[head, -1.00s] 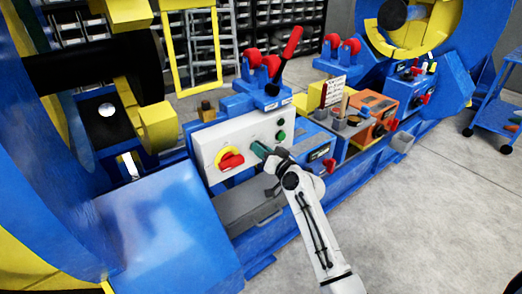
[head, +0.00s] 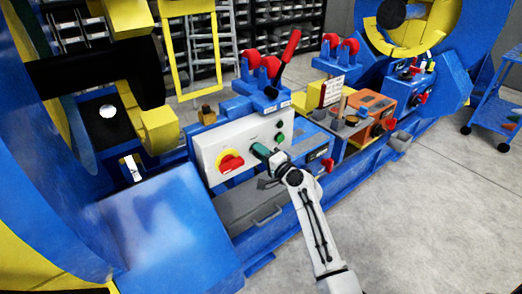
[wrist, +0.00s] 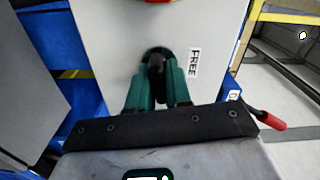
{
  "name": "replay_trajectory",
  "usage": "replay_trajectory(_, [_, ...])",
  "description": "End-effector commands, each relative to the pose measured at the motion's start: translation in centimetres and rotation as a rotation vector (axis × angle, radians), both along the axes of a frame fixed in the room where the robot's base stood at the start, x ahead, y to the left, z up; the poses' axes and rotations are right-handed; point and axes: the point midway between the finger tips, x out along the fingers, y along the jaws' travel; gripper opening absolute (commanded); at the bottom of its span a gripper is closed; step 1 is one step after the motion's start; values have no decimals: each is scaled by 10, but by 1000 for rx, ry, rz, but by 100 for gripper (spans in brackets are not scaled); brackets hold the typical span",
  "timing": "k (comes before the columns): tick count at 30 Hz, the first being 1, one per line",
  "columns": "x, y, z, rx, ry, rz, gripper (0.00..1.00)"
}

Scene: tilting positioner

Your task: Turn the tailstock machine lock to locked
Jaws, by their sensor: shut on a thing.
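The tailstock lock is a small dark knob (wrist: 156,66) on the pale control panel (head: 211,150). A label reading FREE (wrist: 194,63) sits beside it in the wrist view. My gripper (wrist: 158,76) has green fingers, which are closed around the knob on both sides, close to the panel face. In the head view my gripper (head: 262,152) reaches the panel just right of the red and yellow rotary switch (head: 231,162). There the fingers hide the knob. The knob's exact turn angle is hard to tell.
Green buttons (head: 280,130) sit on the panel right of my gripper. A red-handled lever (head: 290,46) and red rollers (head: 261,64) rise above it. A blue sloping cover (head: 165,225) stands at left. Open floor (head: 430,200) lies at right.

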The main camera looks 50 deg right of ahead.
Motion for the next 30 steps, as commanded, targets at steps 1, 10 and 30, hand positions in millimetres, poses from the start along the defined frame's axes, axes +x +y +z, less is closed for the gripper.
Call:
replay_trajectory(1, [0,0,0,30,-7,0,0])
replay_trajectory(10, [-1,0,-2,156,-42,-1,0])
replay_trajectory(30, [-1,-1,-3,190,-52,-1,24])
